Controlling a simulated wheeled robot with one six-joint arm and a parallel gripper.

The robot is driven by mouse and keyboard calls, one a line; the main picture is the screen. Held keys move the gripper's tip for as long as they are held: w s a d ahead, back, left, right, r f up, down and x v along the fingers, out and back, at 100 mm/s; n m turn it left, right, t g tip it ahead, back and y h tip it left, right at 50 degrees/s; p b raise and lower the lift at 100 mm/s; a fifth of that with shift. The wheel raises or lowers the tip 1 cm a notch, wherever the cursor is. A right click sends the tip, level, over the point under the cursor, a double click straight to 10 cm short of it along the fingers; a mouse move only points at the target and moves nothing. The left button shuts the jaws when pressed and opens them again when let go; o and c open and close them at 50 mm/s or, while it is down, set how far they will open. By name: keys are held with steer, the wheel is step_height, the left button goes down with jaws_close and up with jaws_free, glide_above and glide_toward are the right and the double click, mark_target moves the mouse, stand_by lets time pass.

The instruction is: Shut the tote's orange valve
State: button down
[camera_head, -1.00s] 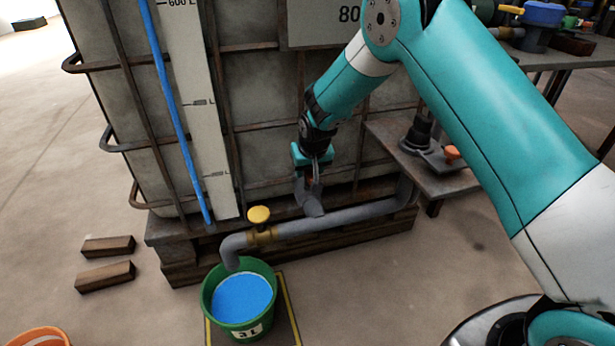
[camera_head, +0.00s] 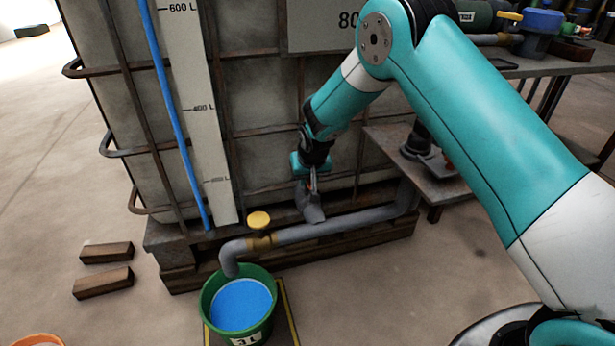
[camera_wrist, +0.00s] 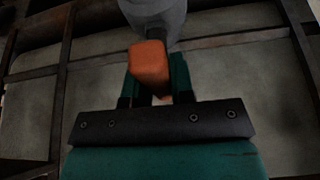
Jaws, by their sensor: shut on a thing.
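The tote (camera_head: 270,110) is a big pale tank in a rusty cage. Low on its front, a grey valve body (camera_head: 308,205) joins a grey pipe (camera_head: 340,221). In the wrist view the orange valve handle (camera_wrist: 150,68) sits between my gripper's two teal fingers (camera_wrist: 156,82), below the grey body (camera_wrist: 160,18). My gripper (camera_head: 312,182) is shut on this handle. In the head view my gripper hides nearly all of the handle, so its angle to the pipe is hard to tell there.
A yellow-handled valve (camera_head: 259,221) is on the pipe. Its outlet bends down into a green bucket (camera_head: 262,322) holding blue liquid. Wooden blocks (camera_head: 103,283) lie on the floor at left. A low metal shelf (camera_head: 440,185) and a workbench (camera_head: 560,58) stand at right.

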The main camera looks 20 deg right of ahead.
steer(key=m+h+p, duration=0.1)
steer(key=m+p, duration=0.1)
steer(key=m, duration=0.2)
steer(key=shift+r+h+p, duration=0.1)
steer(key=shift+h+p, duration=0.2)
steer(key=m+g+h+p, duration=0.1)
steer(key=m, duration=0.3)
steer(key=m+g+h, duration=0.1)
steer(key=m, duration=0.2)
steer(key=m+g, duration=0.1)
steer(key=m, duration=0.1)
steer(key=shift+f+m+h, duration=0.2)
steer(key=shift+m+h, duration=0.2)
steer(key=shift+m+g+b, duration=0.65)
steer(key=shift+m+g, duration=0.15)
steer(key=shift+m, duration=1.1)
steer(key=shift+r, duration=0.1)
steer(key=c, duration=1)
jaws_free()
